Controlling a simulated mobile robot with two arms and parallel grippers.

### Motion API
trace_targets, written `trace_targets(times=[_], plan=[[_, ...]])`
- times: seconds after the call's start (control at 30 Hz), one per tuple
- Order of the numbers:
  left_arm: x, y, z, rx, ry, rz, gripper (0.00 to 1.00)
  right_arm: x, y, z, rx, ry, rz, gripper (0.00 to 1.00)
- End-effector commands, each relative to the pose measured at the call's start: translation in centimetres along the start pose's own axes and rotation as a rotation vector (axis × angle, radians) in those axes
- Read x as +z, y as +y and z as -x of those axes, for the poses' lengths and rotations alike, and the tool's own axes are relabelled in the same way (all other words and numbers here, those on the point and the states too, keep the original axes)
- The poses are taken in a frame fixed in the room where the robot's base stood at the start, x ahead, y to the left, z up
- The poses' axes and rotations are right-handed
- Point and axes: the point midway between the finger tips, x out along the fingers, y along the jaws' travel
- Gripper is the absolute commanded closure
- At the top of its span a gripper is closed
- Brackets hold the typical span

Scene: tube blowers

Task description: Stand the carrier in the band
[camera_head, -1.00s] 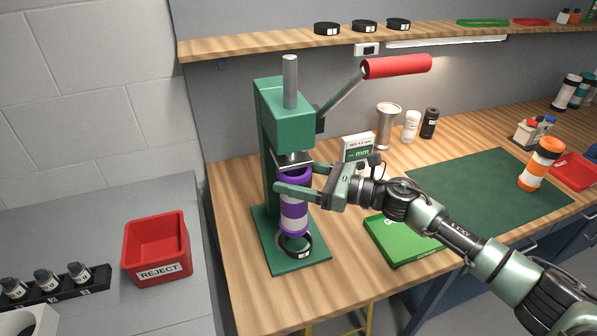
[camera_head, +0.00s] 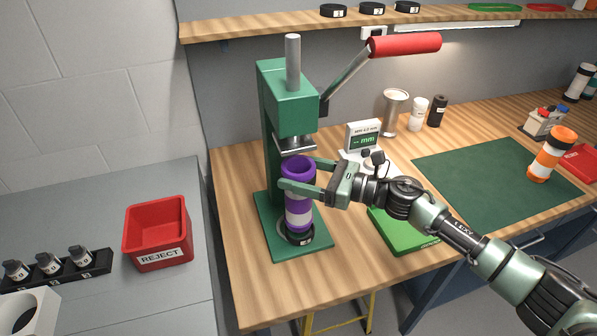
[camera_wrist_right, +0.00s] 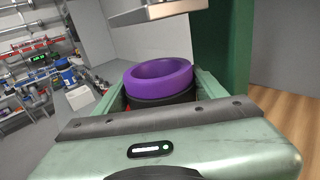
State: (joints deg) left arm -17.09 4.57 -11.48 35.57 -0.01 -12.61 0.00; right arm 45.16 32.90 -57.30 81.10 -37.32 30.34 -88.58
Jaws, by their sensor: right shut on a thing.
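The carrier (camera_head: 299,194), a purple and white tube with an open top, is upright under the head of the green press. My right gripper (camera_head: 298,178) is shut on its upper part, one finger on each side. The black band (camera_head: 299,237) lies on the press base, close around the carrier's lower end. I cannot tell whether the carrier's bottom rests fully inside it. In the right wrist view the carrier's purple rim (camera_wrist_right: 158,72) shows between the fingers. My left gripper is not in view.
The green press (camera_head: 288,95) has its ram just above the carrier and its red-handled lever (camera_head: 405,45) raised. A small gauge display (camera_head: 363,137) and a green box (camera_head: 405,236) are near my right arm. A red reject bin (camera_head: 158,260) stands left.

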Motion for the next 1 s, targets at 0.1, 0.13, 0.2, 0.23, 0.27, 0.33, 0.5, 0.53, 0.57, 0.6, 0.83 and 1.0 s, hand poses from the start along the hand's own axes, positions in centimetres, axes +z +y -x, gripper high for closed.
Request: trace_targets(times=[0.1,0.13,0.2,0.23,0.27,0.33,0.5,0.53,0.57,0.6,0.83,1.0], plan=[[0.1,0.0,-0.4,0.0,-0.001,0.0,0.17,-0.1,0.2,0.2,0.0,-0.005,0.007,1.0],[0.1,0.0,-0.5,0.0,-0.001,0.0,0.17,-0.1,0.2,0.3,0.0,-0.006,0.009,1.0],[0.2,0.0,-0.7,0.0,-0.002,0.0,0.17,-0.2,0.3,0.4,-0.002,-0.009,0.014,1.0],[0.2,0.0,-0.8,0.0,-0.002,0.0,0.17,-0.1,0.4,0.5,-0.002,-0.01,0.016,1.0],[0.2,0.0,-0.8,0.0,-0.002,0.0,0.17,-0.1,0.4,0.6,-0.002,-0.011,0.018,1.0],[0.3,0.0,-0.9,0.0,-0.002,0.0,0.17,0.0,0.5,0.6,-0.002,-0.013,0.021,1.0],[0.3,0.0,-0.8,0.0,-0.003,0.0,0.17,0.1,0.5,0.6,-0.002,-0.014,0.022,1.0],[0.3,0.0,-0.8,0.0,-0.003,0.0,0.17,0.1,0.5,0.6,-0.002,-0.014,0.022,1.0],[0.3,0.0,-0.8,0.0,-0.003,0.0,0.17,0.1,0.5,0.6,-0.002,-0.014,0.022,1.0],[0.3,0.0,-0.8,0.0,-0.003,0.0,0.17,0.1,0.5,0.6,-0.002,-0.014,0.022,1.0],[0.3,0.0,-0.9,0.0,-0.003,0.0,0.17,0.0,0.5,0.6,-0.002,-0.014,0.022,1.0],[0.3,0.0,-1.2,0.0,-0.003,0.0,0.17,-0.1,0.6,0.7,-0.002,-0.013,0.023,1.0]])
